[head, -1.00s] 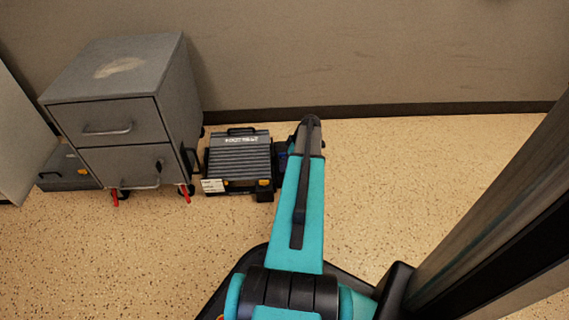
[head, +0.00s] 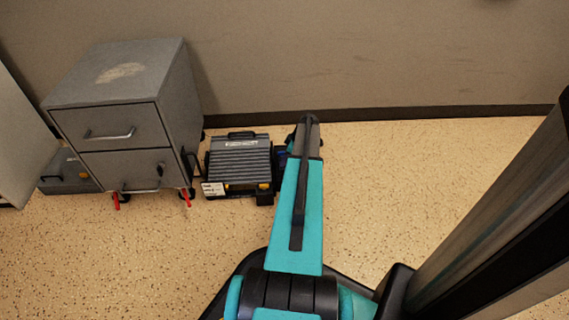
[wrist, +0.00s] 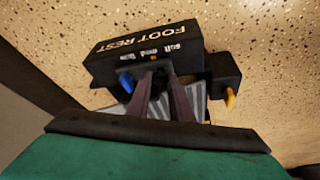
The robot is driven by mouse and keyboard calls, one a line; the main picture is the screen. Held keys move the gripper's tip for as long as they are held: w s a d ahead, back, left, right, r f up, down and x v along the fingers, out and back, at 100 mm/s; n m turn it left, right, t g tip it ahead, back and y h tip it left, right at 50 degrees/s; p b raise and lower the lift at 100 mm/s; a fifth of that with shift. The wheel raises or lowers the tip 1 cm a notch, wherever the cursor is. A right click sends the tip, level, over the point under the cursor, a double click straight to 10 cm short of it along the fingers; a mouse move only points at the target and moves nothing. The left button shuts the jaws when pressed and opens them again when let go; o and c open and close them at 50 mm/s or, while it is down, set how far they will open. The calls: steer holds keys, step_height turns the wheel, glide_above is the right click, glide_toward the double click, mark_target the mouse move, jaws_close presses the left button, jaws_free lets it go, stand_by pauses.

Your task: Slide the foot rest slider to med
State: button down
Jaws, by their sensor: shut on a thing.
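The foot rest (head: 240,163) is a dark, ribbed unit on the floor by the wall, right of the grey drawer cabinet. In the wrist view its black side panel (wrist: 105,65) reads FOOT REST, with small soft, med and firm labels and an orange mark by med. My gripper (wrist: 160,80) is shut on a small dark part below these labels, which I take to be the slider. The fingers mostly hide it, so its exact setting cannot be told. A blue knob (wrist: 126,82) is just left of the fingers. A yellow-orange knob (wrist: 230,98) is further right.
The grey drawer cabinet (head: 125,125) with red caster levers stands close left of the foot rest. A grey box (head: 68,172) lies left of it. The wall is right behind. The floor (head: 430,170) on the right is clear.

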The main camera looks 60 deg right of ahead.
steer(key=shift+w+d, duration=0.15)
steer(key=shift+d, duration=0.1)
steer(key=c, duration=1.6)
jaws_free()
steer(key=shift+r, duration=0.15)
steer(key=p+v, duration=0.5)
steer(key=v, duration=0.8)
steer(key=shift+s+r, duration=0.2)
steer(key=shift+s, duration=0.05)
steer(key=shift+w, duration=0.1)
